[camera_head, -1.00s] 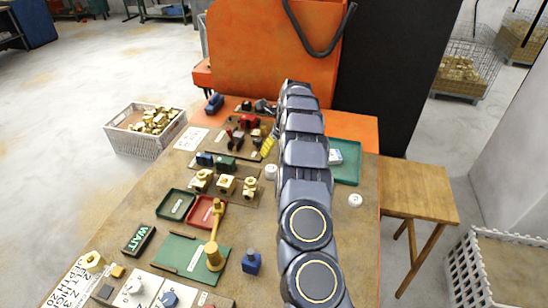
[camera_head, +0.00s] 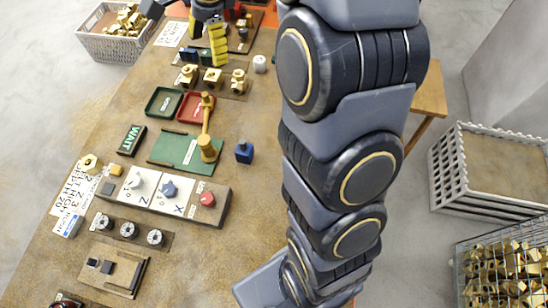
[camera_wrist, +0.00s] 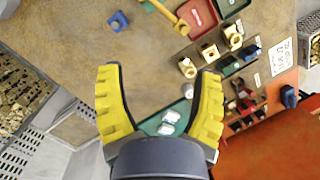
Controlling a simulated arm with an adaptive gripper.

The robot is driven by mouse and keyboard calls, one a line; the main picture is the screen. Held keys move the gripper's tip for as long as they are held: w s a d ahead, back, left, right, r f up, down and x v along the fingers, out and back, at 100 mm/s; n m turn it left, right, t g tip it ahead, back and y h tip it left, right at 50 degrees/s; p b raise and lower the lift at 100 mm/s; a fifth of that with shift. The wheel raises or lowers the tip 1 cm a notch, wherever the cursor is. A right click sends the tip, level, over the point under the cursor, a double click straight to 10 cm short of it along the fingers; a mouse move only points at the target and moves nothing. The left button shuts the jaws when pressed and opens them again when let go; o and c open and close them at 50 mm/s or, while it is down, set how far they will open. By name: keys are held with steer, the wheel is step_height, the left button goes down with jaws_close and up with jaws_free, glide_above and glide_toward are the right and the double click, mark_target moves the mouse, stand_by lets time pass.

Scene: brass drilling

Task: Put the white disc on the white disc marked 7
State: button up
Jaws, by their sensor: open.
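One white disc (camera_head: 259,63) lies on the brown bench top, right of the brass fittings. In the wrist view, a small white disc (camera_wrist: 188,90) lies beside the right yellow finger; no mark is readable on it. A second white disc, seen earlier in the head view, is hidden now. My gripper (camera_wrist: 158,72) is open and empty, its two yellow fingers spread above the bench. In the head view a yellow finger (camera_head: 218,44) shows at the top.
Bare bench lies between blue block and gripper (camera_wrist: 140,55).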

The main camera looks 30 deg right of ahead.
steer(key=s+a+n+g+h, duration=0.1)
steer(key=s+a+n, duration=0.1)
steer(key=s+n, duration=0.6)
steer(key=s+a+r+n+g+h, duration=0.1)
steer(key=s+n, duration=0.8)
steer(key=s, duration=1.2)
steer(key=shift+s+a+g, duration=0.25)
steer(key=shift+a+g, duration=0.05)
steer(key=shift+a, duration=0.55)
